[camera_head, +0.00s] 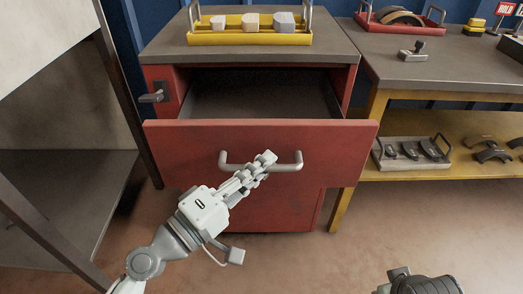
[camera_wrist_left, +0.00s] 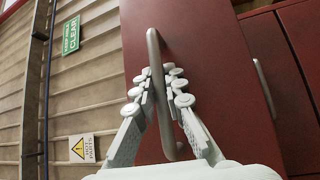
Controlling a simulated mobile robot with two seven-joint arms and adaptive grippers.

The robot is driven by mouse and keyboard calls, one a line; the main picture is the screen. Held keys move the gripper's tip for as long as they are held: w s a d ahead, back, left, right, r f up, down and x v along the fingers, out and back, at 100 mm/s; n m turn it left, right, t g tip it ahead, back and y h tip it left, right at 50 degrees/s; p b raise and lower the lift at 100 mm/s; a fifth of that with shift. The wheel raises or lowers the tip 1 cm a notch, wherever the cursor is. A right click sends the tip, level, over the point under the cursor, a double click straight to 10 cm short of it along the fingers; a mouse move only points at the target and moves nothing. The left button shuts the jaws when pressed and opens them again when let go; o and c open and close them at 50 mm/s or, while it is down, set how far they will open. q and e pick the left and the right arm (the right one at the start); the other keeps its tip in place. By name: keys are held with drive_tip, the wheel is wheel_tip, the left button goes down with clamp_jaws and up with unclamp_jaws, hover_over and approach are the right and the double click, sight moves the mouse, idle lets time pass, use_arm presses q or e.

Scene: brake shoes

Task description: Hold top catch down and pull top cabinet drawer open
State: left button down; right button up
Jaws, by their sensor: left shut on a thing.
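The red cabinet's top drawer (camera_head: 165,142) stands pulled out, with its dark, empty-looking inside (camera_head: 262,95) showing. A grey bar handle (camera_head: 289,167) runs across its red front. My left gripper (camera_head: 262,168) is shut on this handle. In the left wrist view, my left gripper's fingers (camera_wrist_left: 165,90) sit on both sides of the handle (camera_wrist_left: 154,48). The dark top catch (camera_head: 154,97) is on the cabinet frame, left of the drawer opening, with no gripper on it.
A yellow tray (camera_head: 250,39) with several pale blocks stands on the cabinet top. At right is a bench (camera_head: 440,70) with a red tray (camera_head: 400,25) and a small metal part (camera_head: 412,52). A lower yellow shelf (camera_head: 385,172) holds brake shoes.

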use_arm(q)
drive_tip(key=shift+s, duration=0.75)
drive_tip(key=c, duration=1.6)
unclamp_jaws()
drive_tip(key=shift+o, duration=0.2)
drive_tip(key=v, duration=1.2)
drive_tip(key=shift+s+f, duration=0.1)
